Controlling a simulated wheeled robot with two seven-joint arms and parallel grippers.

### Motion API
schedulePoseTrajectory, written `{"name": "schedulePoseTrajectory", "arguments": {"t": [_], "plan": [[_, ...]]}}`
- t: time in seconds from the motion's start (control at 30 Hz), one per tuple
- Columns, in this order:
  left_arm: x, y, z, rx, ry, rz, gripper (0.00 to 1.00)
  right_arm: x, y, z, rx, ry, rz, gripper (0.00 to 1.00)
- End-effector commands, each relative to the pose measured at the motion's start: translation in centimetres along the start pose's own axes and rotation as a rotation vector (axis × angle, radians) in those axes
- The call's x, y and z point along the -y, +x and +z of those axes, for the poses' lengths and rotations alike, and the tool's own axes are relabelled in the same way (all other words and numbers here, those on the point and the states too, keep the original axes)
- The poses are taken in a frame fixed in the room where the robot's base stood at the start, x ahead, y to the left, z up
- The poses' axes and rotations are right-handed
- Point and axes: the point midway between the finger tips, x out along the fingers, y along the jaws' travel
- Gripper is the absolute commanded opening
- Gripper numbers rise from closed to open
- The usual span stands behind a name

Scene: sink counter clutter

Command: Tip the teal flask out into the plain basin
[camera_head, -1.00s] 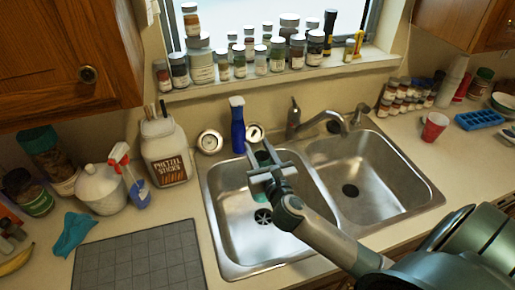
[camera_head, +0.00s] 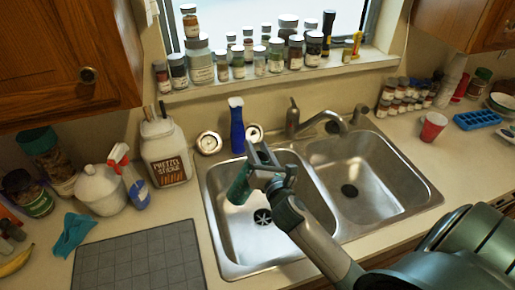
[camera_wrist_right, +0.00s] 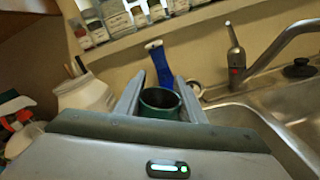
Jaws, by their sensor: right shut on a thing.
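The teal flask (camera_head: 239,187) is held by my right gripper (camera_head: 260,160) above the left basin (camera_head: 258,240) of the steel sink. The flask leans, its lower end towards the left of the head view. In the right wrist view its round open mouth (camera_wrist_right: 160,98) shows between the two fingers, dark inside. I cannot see any contents or anything pouring. The gripper's fingers are shut on the flask and hide part of it. The right basin (camera_head: 372,208) is empty apart from its drain. My left gripper is not in view.
The faucet (camera_head: 305,125) rises at the back centre. A pretzel jar (camera_head: 165,155) stands left of the sink, a grey mat (camera_head: 140,262) lies front left. A red cup (camera_head: 433,127) is at right.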

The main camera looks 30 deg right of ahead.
Motion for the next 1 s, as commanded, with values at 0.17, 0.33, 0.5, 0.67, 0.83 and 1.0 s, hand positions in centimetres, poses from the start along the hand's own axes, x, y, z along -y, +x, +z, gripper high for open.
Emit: {"name": "schedulePoseTrajectory", "arguments": {"t": [0.17, 0.33, 0.5, 0.67, 0.83, 1.0], "plan": [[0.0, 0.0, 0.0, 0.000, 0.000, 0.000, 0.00, 0.5, 0.0, -0.7, 0.002, 0.128, 0.000, 0.00], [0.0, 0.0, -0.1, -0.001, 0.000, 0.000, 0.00, 0.9, 0.0, -1.2, 0.005, 0.212, 0.004, 0.00], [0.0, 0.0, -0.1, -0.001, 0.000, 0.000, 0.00, 1.3, 0.0, -1.8, 0.006, 0.294, 0.006, 0.00], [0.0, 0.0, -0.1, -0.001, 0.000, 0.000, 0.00, 1.6, 0.0, -2.3, 0.007, 0.353, 0.008, 0.00], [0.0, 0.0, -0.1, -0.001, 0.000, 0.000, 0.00, 2.0, 0.1, -2.9, 0.007, 0.418, 0.010, 0.00], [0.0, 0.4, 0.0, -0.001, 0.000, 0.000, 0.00, 2.5, 0.1, -3.6, 0.008, 0.472, 0.012, 0.00]]}}
